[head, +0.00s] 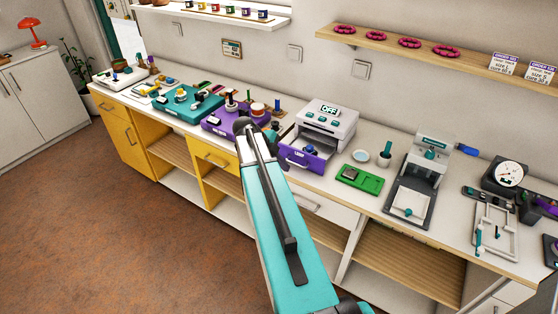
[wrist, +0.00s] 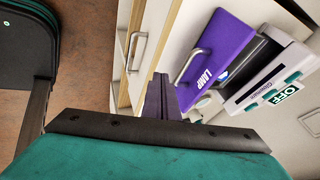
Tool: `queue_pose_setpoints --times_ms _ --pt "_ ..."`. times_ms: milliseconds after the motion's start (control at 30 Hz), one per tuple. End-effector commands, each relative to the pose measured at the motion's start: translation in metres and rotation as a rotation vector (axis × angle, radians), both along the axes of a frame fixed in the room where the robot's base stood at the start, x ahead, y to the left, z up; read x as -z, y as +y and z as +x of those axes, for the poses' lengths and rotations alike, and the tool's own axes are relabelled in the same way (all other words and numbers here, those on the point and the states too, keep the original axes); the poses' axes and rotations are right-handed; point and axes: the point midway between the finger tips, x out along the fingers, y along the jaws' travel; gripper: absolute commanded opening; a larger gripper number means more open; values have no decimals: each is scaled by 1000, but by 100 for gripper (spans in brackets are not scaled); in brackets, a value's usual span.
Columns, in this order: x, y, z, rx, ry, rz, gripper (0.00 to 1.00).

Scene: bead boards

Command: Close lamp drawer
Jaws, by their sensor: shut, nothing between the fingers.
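The lamp drawer (head: 302,158) is the purple-fronted drawer of a grey lamp unit (head: 326,117). It is pulled out toward the front edge of the counter, and its inside shows. In the wrist view its purple front (wrist: 215,48) carries the word LAMP and a metal bar handle (wrist: 190,66). My gripper (wrist: 163,98) is shut and empty in the wrist view. Its tips point toward the counter front, left of and below the drawer's purple front, apparently not touching it. In the head view my arm hides the gripper's fingers.
A green board (head: 360,179) lies right of the lamp unit, with a small dish (head: 361,155) behind it. A purple board with jars (head: 225,118) stands to the left. The white cabinet drawer (head: 325,207) below the counter has a bar handle near my arm.

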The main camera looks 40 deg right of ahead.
Motion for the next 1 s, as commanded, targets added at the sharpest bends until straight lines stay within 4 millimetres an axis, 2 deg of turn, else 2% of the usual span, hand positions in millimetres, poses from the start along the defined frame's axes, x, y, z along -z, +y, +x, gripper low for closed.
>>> queue_pose_setpoints --times_ms 433,1000 --pt "13 -37 7 1 0 -1 0" --pt "16 -42 8 0 0 0 0"
